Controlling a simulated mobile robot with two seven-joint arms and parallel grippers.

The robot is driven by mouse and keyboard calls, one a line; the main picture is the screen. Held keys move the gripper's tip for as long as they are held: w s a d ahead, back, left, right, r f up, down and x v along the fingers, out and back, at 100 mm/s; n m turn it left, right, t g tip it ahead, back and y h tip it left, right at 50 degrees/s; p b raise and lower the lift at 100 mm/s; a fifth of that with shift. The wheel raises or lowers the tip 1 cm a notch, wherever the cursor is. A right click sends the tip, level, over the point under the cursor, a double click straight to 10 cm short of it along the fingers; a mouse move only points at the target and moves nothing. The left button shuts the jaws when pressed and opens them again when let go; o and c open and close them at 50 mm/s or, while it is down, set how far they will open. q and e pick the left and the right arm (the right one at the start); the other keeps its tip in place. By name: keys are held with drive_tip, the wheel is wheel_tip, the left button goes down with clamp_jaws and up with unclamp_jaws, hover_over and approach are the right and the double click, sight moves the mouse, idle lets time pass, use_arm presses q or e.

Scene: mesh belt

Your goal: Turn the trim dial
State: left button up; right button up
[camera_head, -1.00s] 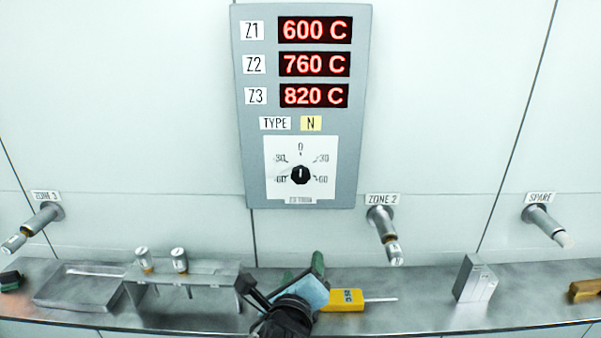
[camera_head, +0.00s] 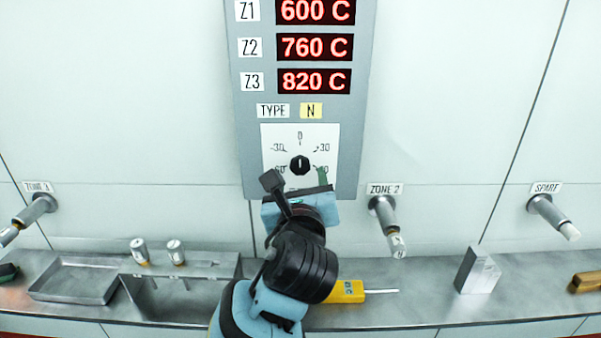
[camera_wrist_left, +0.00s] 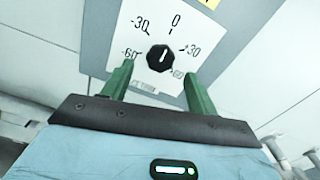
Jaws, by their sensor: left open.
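The trim dial is a small black knob (camera_head: 300,165) on a white scale plate (camera_head: 271,142), low on the grey panel (camera_head: 350,150). Its white mark points up, near 0 in the head view. In the left wrist view the knob (camera_wrist_left: 160,58) sits ahead, between and beyond the two green fingers. My left gripper (camera_wrist_left: 160,85) is open and empty, its fingers apart and pointing at the plate. In the head view the left gripper (camera_head: 298,182) is just below the knob and hides the plate's lower part. I cannot see my right gripper.
The panel's displays (camera_head: 314,47) read 600, 760 and 820 C. Capped probes stick out at ZONE 3 (camera_head: 35,211), ZONE 2 (camera_head: 388,225) and SPARE (camera_head: 553,217). Below, the shelf (camera_head: 420,305) holds a tray (camera_head: 75,280), a rack (camera_head: 205,268), a yellow meter (camera_head: 346,291) and a metal block (camera_head: 478,271).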

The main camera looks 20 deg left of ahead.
sight(302, 169)
use_arm(q)
drive_tip(key=shift+x, duration=1.75)
drive_tip(key=c, duration=1)
drive_tip(key=shift+n, duration=0.4)
drive_tip(key=n, duration=0.5)
drive_tip(key=shift+d+n, duration=0.1)
drive_tip(key=shift+n, duration=0.2)
drive_tip(key=n, duration=0.5)
drive_tip(key=shift+r, duration=0.1)
drive_tip(key=shift+n, duration=0.3)
